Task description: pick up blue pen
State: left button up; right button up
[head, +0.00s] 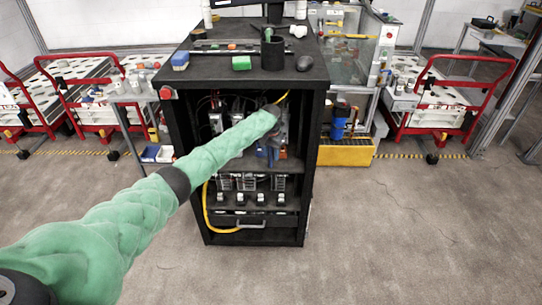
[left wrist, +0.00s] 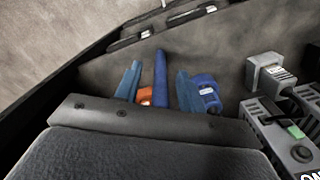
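My left arm reaches from the lower left into the front of the black cabinet in the head view. Its gripper (head: 270,150) is inside the upper opening, small and partly hidden. In the left wrist view the gripper (left wrist: 158,72) has two blue-grey fingers standing apart. A slim dark blue upright thing, likely the blue pen (left wrist: 161,76), shows between them, apparently touching neither finger. Its lower end is hidden behind my gripper's dark palm edge. I cannot tell its depth relative to the fingertips. My right gripper is in neither view.
An orange thing (left wrist: 145,96) and a blue rounded thing (left wrist: 206,92) lie close to the fingers. Grey devices (left wrist: 278,110) stand to the right. The cabinet (head: 185,130) has side walls and a shelf (head: 290,166) around the gripper. A yellow cable (head: 208,210) hangs lower left.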

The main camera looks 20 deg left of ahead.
pick_arm(q)
jog(key=shift+f, duration=0.1)
jog(key=c, duration=0.3)
grip_shut()
